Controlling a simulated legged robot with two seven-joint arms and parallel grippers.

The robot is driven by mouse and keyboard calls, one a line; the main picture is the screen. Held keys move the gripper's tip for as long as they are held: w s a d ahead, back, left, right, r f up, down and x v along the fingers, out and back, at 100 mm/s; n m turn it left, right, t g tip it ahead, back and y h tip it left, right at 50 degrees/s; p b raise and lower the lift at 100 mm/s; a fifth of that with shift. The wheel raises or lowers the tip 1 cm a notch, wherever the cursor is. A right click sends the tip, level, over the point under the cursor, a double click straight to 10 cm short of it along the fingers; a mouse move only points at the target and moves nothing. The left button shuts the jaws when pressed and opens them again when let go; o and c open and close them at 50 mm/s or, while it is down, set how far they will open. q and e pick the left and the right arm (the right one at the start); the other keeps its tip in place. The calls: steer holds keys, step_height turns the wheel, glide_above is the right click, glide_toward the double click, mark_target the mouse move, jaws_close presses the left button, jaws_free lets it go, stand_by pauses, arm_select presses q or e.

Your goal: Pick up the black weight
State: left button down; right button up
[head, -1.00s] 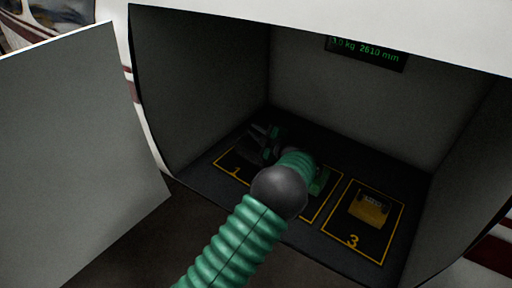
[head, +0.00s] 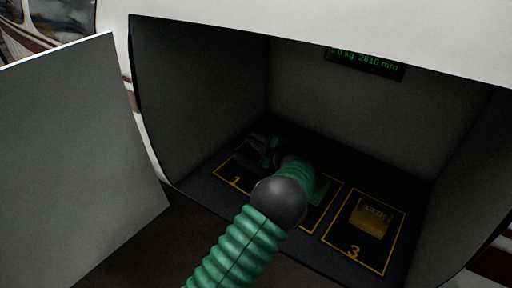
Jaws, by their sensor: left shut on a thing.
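My left gripper (head: 268,152) is inside the open compartment, over the yellow-outlined square marked 1. Its arm comes in from the bottom of the head view and covers much of the middle square. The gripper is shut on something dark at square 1. That thing is mostly hidden by the gripper and deep shadow, so its shape and whether it is clear of the floor cannot be told. It is in the place of a black weight. My right gripper is not in view.
A yellow weight (head: 371,219) sits in square 3 (head: 354,251). A green thing (head: 319,190) shows partly behind my arm in the middle square. A grey door (head: 80,160) stands open at left. Walls enclose the compartment; a display (head: 364,63) is on its back wall.

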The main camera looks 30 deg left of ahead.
arm_select(q)
steer(key=shift+w+a+r, duration=0.1)
steer(key=shift+a+r, duration=0.05)
steer(key=shift+r, duration=1.65)
steer(key=s+d, duration=0.2)
steer(key=s, duration=0.5)
steer(key=s+d+r+b, duration=0.1)
steer(key=s+d, duration=0.2)
steer(key=s, duration=0.5)
steer(key=shift+d+r, duration=0.25)
steer(key=shift+s, duration=0.1)
steer(key=c, duration=1.9)
jaws_free()
steer(key=shift+c, duration=0.2)
jaws_close()
